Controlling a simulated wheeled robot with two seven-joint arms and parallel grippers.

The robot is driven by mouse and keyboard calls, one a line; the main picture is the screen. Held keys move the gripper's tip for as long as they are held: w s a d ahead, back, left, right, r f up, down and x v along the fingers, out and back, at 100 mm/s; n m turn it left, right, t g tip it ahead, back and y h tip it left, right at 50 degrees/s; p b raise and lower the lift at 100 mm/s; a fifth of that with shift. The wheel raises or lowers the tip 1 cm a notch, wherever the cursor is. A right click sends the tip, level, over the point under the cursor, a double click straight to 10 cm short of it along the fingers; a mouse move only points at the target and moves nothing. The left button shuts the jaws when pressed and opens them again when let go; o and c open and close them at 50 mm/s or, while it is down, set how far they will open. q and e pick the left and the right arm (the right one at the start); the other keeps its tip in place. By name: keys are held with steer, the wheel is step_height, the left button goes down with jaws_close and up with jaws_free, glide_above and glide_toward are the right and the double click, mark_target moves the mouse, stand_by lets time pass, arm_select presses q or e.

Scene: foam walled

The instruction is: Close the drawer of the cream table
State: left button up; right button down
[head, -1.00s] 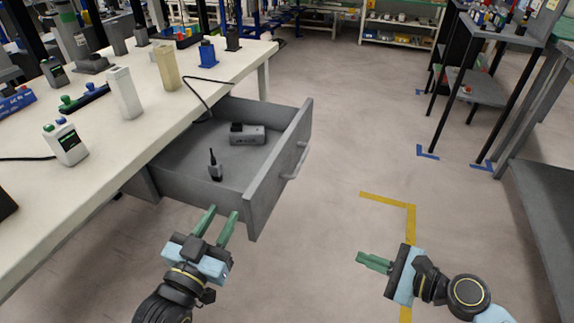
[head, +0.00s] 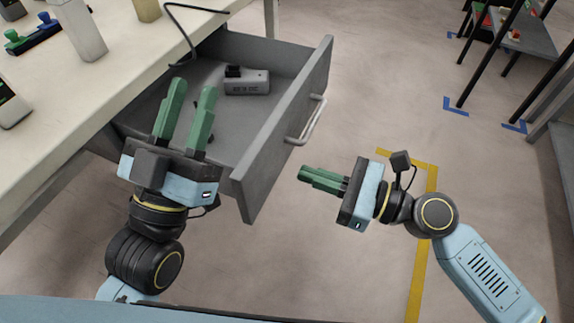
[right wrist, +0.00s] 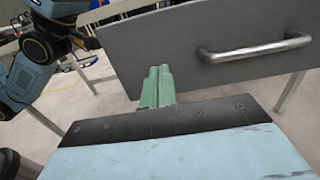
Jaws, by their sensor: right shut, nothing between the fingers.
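The cream table (head: 85,92) stands at the left of the head view, with its grey drawer (head: 262,140) pulled out to the right. The drawer front has a metal bar handle (head: 306,122), also seen in the right wrist view (right wrist: 255,49). My left gripper (head: 185,98) is open and empty, its fingers showing over the near part of the drawer. My right gripper (head: 303,174) is shut and empty, its fingertips pointing left, in front of the drawer front and nearer me than the handle. It looks apart from the front; in the right wrist view its fingers (right wrist: 158,85) show below and left of the handle.
A grey box-shaped device (head: 246,84) lies in the drawer; another small item there is mostly hidden by my left gripper. A black-legged shelf (head: 515,50) stands at the far right. The floor (head: 385,80) right of the drawer is clear.

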mark_target(270, 161)
steer(key=x, duration=0.5)
steer(key=shift+w+b, duration=0.1)
steer(key=shift+b, duration=0.3)
steer(key=shift+a, duration=0.1)
steer(key=shift+w+a, duration=0.1)
